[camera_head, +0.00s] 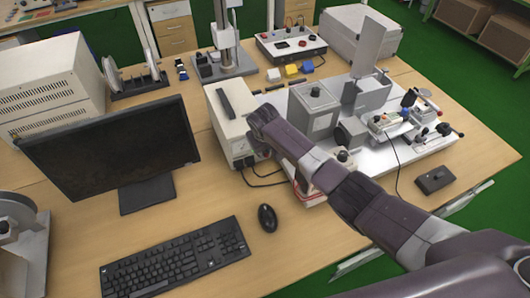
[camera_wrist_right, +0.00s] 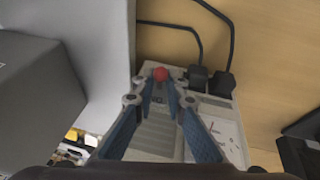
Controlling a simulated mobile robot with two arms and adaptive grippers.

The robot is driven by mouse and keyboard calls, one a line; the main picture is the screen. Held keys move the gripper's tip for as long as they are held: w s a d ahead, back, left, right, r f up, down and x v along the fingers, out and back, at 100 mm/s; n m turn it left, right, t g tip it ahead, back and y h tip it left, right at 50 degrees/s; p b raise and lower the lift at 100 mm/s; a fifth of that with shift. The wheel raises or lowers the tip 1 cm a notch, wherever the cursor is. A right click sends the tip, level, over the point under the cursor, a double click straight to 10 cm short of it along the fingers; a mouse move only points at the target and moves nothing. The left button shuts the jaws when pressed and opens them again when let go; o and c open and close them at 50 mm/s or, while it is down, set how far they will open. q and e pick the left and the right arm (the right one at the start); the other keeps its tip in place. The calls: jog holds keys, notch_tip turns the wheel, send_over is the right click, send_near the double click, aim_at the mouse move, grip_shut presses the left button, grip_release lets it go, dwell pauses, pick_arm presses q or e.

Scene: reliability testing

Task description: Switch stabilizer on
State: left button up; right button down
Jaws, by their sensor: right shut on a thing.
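The stabilizer (camera_head: 232,122) looks to be the pale box with a black top handle, standing right of the monitor. My right gripper (camera_head: 258,151) reaches its front panel, and the wrist hides part of that panel. In the right wrist view, the fingertips (camera_wrist_right: 161,82) close together on a small part of the panel (camera_wrist_right: 226,128), right by a round red knob or lamp (camera_wrist_right: 161,74). What exactly is between the tips is too small to tell. Whether the stabilizer is on cannot be told. My left gripper is not in view.
Two black plugs (camera_wrist_right: 198,78) with cables sit on the panel beside the fingers. A monitor (camera_head: 115,150), keyboard (camera_head: 175,262) and mouse (camera_head: 267,218) are at left. A grey box (camera_head: 314,108) and white test rig stand close on the right.

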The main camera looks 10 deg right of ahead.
jog(key=shift+a+g, duration=0.1)
jog(key=shift+g, duration=0.2)
dwell(0.4)
jog(key=c, duration=2.2)
grip_release()
jog(key=shift+c, duration=0.2)
jog(key=shift+r, duration=0.1)
jog(key=v, duration=1.2)
